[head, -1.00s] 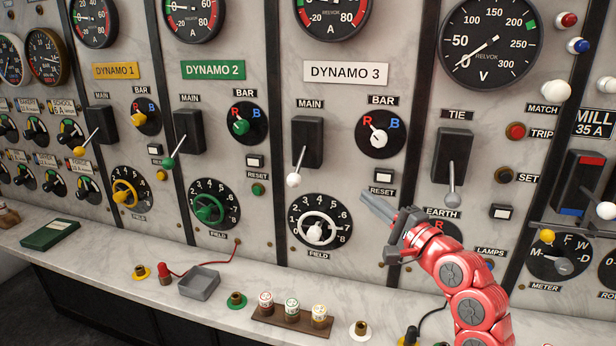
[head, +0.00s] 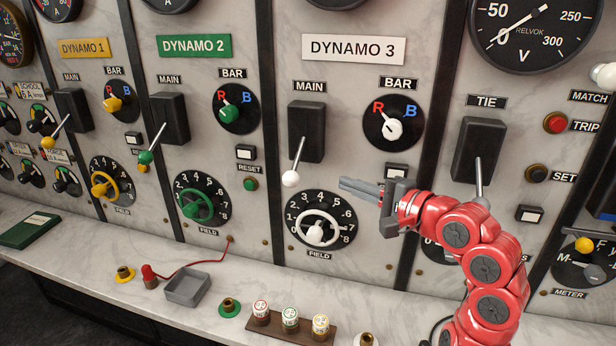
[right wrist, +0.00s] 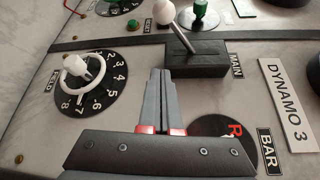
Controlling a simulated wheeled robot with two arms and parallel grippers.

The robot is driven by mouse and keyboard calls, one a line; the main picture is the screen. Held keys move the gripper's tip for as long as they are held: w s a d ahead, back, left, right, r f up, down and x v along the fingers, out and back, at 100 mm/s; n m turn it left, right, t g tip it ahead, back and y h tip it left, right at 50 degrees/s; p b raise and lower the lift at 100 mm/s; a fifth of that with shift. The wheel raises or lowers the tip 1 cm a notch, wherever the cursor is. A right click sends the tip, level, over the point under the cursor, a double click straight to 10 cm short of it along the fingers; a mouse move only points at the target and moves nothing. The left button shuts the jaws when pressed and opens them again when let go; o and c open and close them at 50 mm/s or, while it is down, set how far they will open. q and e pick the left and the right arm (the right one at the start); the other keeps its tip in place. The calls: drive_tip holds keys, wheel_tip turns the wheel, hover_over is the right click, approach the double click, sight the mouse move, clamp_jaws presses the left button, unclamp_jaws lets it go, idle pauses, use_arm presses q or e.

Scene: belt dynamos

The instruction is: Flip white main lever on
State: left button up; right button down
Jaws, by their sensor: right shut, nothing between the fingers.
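The white main lever is on the Dynamo 3 panel, a metal rod with a white ball knob (head: 290,179) on a black box (head: 307,132). It hangs downward from the box. In the right wrist view its white knob (right wrist: 164,12) and the black box (right wrist: 196,58) lie just beyond my fingertips. My right gripper (head: 342,184) is shut and empty, pointing left, to the right of the knob and apart from it. In the right wrist view the gripper's closed fingers (right wrist: 158,75) point toward the box. My left gripper is not in view.
The white field dial (head: 318,228) is just below the lever, and the white bar knob (head: 394,129) is to its upper right. The green main lever (head: 146,157) is on the panel to the left.

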sight(297, 162)
drive_tip(key=w+a+p, duration=0.3)
drive_tip(key=a+p, duration=0.1)
drive_tip(key=a, duration=0.4)
drive_tip(key=shift+w+a+p, duration=0.15)
drive_tip(key=shift+w+p, duration=0.1)
drive_tip(key=shift+p, duration=0.05)
idle(0.3)
